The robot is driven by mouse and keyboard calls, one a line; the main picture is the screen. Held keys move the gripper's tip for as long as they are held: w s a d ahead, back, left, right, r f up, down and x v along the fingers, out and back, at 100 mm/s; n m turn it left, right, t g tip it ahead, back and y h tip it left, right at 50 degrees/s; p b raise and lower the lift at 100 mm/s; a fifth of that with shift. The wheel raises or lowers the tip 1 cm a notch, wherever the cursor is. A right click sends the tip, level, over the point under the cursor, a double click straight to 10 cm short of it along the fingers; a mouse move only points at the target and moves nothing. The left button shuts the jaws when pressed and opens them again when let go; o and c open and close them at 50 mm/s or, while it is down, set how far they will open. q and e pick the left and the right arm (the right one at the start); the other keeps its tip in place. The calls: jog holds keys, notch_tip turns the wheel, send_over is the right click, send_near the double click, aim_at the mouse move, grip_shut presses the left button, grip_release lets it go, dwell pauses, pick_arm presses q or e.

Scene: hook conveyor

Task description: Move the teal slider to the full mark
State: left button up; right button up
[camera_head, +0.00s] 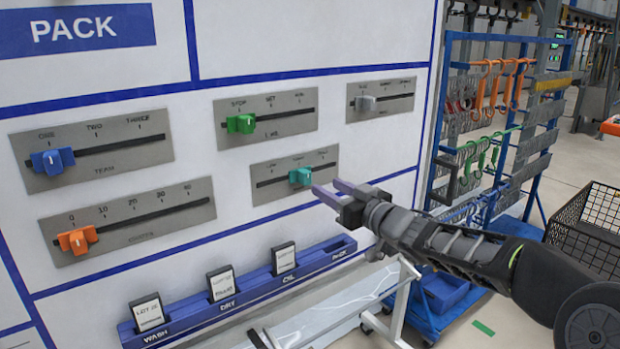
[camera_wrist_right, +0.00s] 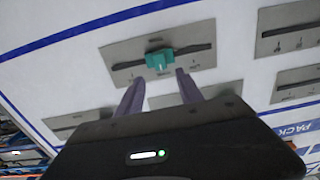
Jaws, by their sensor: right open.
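The teal slider (camera_head: 300,176) sits near the middle of its slot on a grey plate (camera_head: 264,193) on the white board. The plate's small marks run from low at the left to what looks like full at the right, but they are blurred. My right gripper (camera_head: 327,192) is open and empty, its two purple fingers pointing at the board just right of and below the slider. In the right wrist view the teal slider (camera_wrist_right: 159,60) lies beyond and between the open fingertips (camera_wrist_right: 158,78), apart from them. My left gripper is not in view.
Other sliders share the board: green (camera_head: 241,123), blue (camera_head: 53,161), orange (camera_head: 77,239) and grey (camera_head: 365,103). A blue rail (camera_head: 240,292) with several cards runs below. A blue rack with hooks (camera_head: 490,120) and a black basket (camera_head: 590,228) stand at the right.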

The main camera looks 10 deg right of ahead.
aim_at(309, 176)
jog(key=p+x, duration=0.1)
jog(key=x, duration=0.6)
jog(key=shift+w+a, duration=0.15)
jog(key=shift+w, duration=0.2)
jog(key=shift+c, duration=0.4)
grip_shut()
dwell(0.8)
